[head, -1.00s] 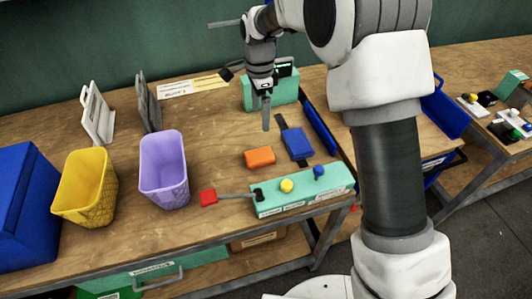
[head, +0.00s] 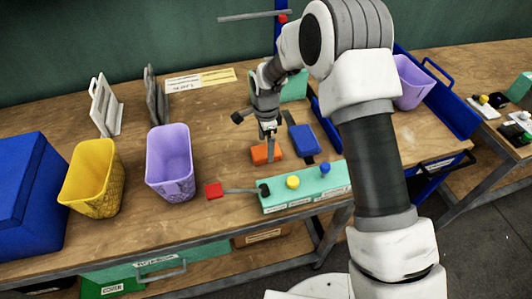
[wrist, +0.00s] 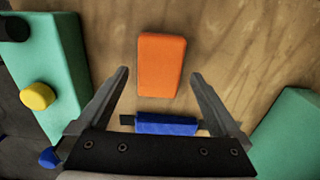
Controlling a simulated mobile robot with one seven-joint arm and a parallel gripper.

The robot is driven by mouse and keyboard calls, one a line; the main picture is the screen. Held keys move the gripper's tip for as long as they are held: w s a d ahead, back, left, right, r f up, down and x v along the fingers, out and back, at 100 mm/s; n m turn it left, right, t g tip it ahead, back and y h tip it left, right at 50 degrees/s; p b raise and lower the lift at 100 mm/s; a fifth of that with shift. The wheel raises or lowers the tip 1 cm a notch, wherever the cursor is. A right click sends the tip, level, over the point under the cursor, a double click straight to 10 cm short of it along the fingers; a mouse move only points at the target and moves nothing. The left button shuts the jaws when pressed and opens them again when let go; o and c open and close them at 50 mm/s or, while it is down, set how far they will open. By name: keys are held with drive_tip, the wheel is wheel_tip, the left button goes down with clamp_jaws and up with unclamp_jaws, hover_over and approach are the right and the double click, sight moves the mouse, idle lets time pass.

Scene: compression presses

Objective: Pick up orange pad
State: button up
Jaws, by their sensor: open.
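The orange pad (head: 264,155) is a small block lying flat on the wooden table. In the wrist view the orange pad (wrist: 161,65) lies ahead of the fingertips, roughly centred between them and apart from both. My gripper (head: 270,150) is over the pad in the head view, and a finger hides part of it. In the wrist view my gripper (wrist: 158,75) is open and empty, one finger on each side.
A blue pad (head: 302,139) lies right of the orange pad. A green control box (head: 300,189) with yellow and blue knobs and a red-ended lever (head: 215,190) stands in front. Purple (head: 169,168) and yellow (head: 94,180) bins stand left.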

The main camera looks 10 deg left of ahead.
wheel_tip(320, 180, down, 3)
drive_tip(key=shift+r, duration=0.2)
drive_tip(key=c, duration=1.4)
drive_tip(key=shift+r, duration=0.65)
wheel_tip(320, 180, up, 3)
drive_tip(key=shift+f, duration=0.15)
drive_tip(key=s+d+r, duration=0.1)
drive_tip(key=d+r, duration=0.6)
drive_tip(key=d, duration=0.4)
drive_tip(key=shift+d, duration=0.3)
drive_tip(key=o, duration=0.8)
drive_tip(key=shift+d, duration=0.1)
drive_tip(key=c, duration=0.5)
